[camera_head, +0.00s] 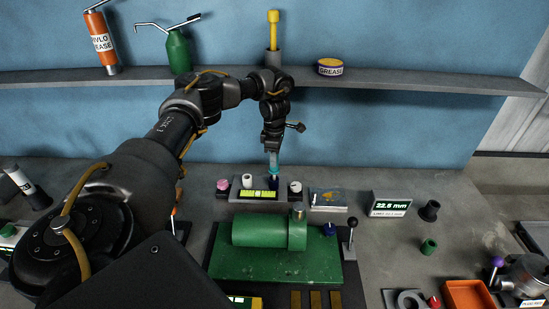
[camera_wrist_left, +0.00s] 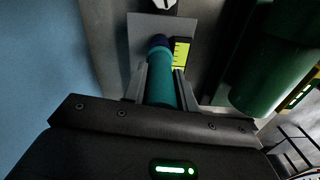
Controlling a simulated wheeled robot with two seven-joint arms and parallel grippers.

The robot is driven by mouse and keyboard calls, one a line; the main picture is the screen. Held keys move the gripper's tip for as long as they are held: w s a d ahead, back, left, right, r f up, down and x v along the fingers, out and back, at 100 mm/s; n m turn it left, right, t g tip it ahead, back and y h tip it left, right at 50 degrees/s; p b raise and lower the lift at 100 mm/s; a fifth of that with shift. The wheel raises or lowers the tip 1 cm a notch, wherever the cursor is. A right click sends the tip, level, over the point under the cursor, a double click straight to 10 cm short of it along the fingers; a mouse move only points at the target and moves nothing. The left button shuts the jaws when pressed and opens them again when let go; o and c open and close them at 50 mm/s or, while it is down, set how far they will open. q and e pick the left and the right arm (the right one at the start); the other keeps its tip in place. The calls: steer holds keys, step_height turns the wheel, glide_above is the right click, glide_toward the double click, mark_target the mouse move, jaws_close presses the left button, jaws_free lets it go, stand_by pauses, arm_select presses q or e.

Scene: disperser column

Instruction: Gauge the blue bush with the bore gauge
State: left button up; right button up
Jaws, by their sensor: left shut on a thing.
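My left gripper (camera_head: 272,150) points down over a small grey stand (camera_head: 232,192) at the back of the table. It is shut on a teal cylinder, which looks like the handle of the bore gauge (camera_head: 273,172). The handle also fills the space between the fingers in the left wrist view (camera_wrist_left: 160,85). A dark blue piece, which looks like the blue bush (camera_head: 274,182), is at its lower end; it also shows in the left wrist view (camera_wrist_left: 158,41). I cannot tell whether the gauge is inside the bush or only above it. My right gripper is not in view.
The stand also carries a pink piece (camera_head: 222,185) and white pieces (camera_head: 247,180). A display (camera_head: 391,205) reads 22.6 mm. A green machine (camera_head: 262,231) stands in front of the stand. A shelf (camera_head: 410,82) runs behind. An orange tray (camera_head: 468,294) lies at right.

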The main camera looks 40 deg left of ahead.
arm_select(q)
steer(key=shift+w+r+p, duration=0.15)
steer(key=shift+r+p, duration=0.4)
steer(key=shift+r, duration=1.5)
stand_by(0.7)
